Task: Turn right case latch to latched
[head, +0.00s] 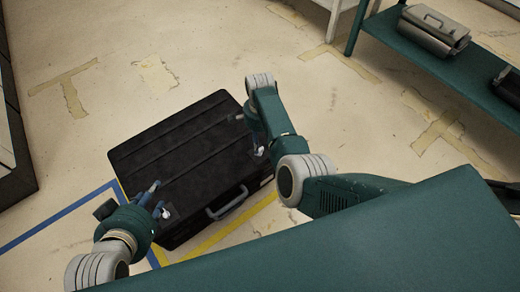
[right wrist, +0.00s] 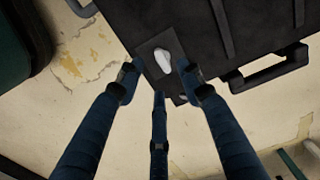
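A closed black case (head: 190,150) lies on the floor in the head view. Its right latch (right wrist: 163,62), a small whitish knob on a dark plate, shows in the right wrist view; in the head view the pale latch (head: 260,151) is partly hidden by my arm. My right gripper (right wrist: 158,82) is open, its fingers spread on both sides of and below the latch; contact cannot be told. My left gripper (head: 157,198) is at the case's front left, its fingers apart beside the left latch (head: 166,213).
A grey handle (head: 228,204) is on the case's front edge, between the latches. A black handle (right wrist: 270,70) shows at right in the right wrist view. Green shelving (head: 440,62) stands at upper right with a metal box (head: 434,28). Open taped floor surrounds the case.

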